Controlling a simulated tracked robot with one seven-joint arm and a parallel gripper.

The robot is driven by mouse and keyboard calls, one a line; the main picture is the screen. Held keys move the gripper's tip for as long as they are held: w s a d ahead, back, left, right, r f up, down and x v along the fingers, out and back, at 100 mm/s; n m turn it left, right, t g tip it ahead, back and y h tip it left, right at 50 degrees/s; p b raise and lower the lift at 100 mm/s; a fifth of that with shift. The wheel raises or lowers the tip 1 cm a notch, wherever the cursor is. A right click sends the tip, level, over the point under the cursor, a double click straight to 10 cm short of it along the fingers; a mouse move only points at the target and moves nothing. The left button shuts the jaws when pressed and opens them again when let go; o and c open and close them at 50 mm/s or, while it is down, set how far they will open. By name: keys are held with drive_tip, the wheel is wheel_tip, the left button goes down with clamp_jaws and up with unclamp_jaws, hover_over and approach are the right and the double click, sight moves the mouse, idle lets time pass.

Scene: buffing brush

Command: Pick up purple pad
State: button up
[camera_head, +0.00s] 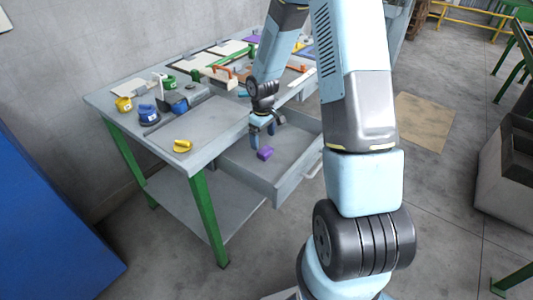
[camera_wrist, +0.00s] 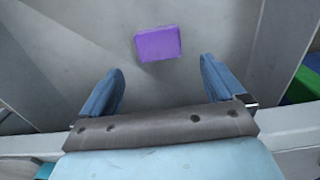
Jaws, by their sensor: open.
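The purple pad (camera_head: 265,153) is a small block lying on the floor of the open grey drawer (camera_head: 285,187). In the wrist view the purple pad (camera_wrist: 158,43) lies beyond the fingertips, roughly centred between them. My gripper (camera_head: 263,143) is over the drawer, close to the pad in the head view. Its two blue fingers (camera_wrist: 160,75) are spread apart with nothing between them. I cannot tell exactly how high the fingertips are above the drawer floor.
The drawer is pulled out from the grey workbench (camera_head: 215,118) with green legs. A yellow item (camera_head: 182,146) sits near the bench's front edge. Blue, yellow and green items, plus an orange-handled one, stand farther back. The drawer floor around the pad is clear.

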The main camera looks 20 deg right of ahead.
sight(265, 149)
drive_tip(key=f, duration=0.4)
drive_tip(key=shift+s+d, duration=0.35)
drive_tip(key=shift+s, duration=0.05)
drive_tip(key=shift+f, duration=0.6)
drive_tip(key=c, duration=1.2)
drive_tip(key=shift+r, duration=0.1)
